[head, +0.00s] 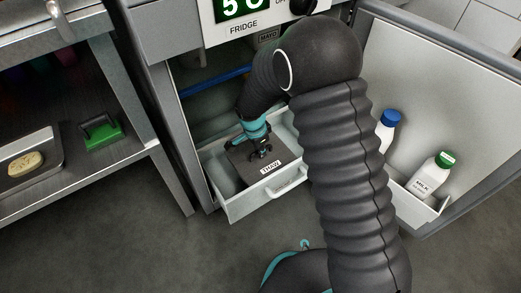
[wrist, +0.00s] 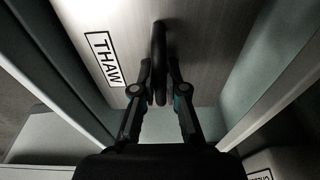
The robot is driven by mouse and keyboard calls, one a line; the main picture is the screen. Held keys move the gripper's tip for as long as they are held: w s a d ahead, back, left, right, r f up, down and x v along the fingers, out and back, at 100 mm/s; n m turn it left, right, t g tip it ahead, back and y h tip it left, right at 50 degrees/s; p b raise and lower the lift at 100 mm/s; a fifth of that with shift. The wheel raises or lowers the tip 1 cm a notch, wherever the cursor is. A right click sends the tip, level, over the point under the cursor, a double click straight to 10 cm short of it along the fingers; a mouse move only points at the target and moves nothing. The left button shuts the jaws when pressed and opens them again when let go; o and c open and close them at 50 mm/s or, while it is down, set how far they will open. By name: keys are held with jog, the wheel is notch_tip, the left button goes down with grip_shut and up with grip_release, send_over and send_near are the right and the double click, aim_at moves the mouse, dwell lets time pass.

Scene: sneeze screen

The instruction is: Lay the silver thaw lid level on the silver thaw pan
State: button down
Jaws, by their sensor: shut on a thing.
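The silver thaw lid (head: 279,159) is a flat grey-brown plate with a white THAW label, inside the pulled-out white drawer of the fridge. In the wrist view the lid (wrist: 135,72) fills the upper middle, with its black handle (wrist: 159,45) standing up from it. My gripper (head: 262,153) is over the lid; in the wrist view its two fingers (wrist: 160,88) close on the handle from both sides. The lid looks roughly level. I cannot make out the silver thaw pan under it, nor tell whether the lid touches it.
The drawer's front wall (head: 258,204) and side walls surround the lid closely. The open fridge door (head: 430,100) stands at right, with a blue-capped bottle (head: 386,133) and a green-capped milk bottle (head: 431,175). A steel counter with a tray (head: 50,160) and green-based item (head: 103,138) stands at left.

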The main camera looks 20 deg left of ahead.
jog(key=shift+f+b, duration=0.45)
jog(key=shift+f, duration=0.05)
jog(key=c, duration=1.1)
grip_release()
jog(key=shift+c, duration=0.2)
notch_tip(320, 180, up, 12)
jog(key=s+a, duration=0.1)
jog(key=shift+s, duration=0.2)
jog(key=shift+a, duration=0.1)
